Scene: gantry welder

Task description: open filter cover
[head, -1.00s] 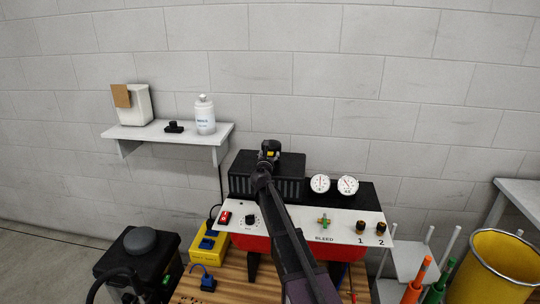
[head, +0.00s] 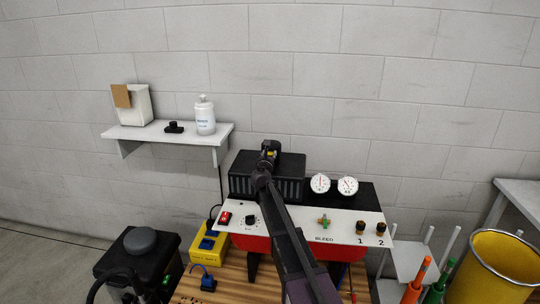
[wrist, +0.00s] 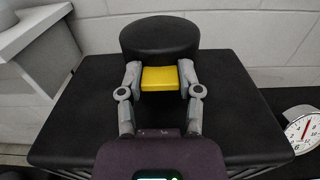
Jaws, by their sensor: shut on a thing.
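The filter cover appears to be the black box top (head: 240,165) with vent slots along its front, on the back left of the machine. In the wrist view its flat black top (wrist: 85,105) fills the middle. My gripper (wrist: 160,80) is over this top, its two fingers closed on the sides of a yellow block (wrist: 160,79). A round black knob-like piece (wrist: 160,36) is right behind the block; whether they are joined cannot be told. In the head view my gripper (head: 268,154) and arm hide part of the box. The cover looks level and closed.
The white panel (head: 290,224) carries a red switch, a dial, a green valve and two brass fittings. Two gauges (head: 333,185) stand right of the box. A wall shelf (head: 170,136) holds a bottle and a white container. A yellow bin (head: 490,265) is at right.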

